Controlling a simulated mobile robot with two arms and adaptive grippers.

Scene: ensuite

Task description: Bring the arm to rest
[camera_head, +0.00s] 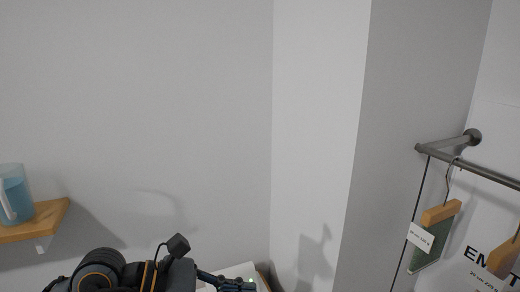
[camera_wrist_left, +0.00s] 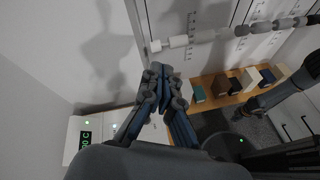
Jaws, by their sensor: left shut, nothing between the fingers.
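My left arm comes in along the bottom of the head view, dark with orange trim. My left gripper (camera_head: 238,285) is at the bottom edge there, partly cut off. In the left wrist view my left gripper (camera_wrist_left: 162,76) shows larger; its blue-grey fingers come together at the tips, shut and empty. It touches nothing that I can make out.
A wooden shelf (camera_head: 36,222) with a blue jug (camera_head: 14,194) is at left. A wall corner juts out between. The wrist view shows a white box with green display (camera_wrist_left: 85,138) and a wooden shelf of blocks (camera_wrist_left: 222,97).

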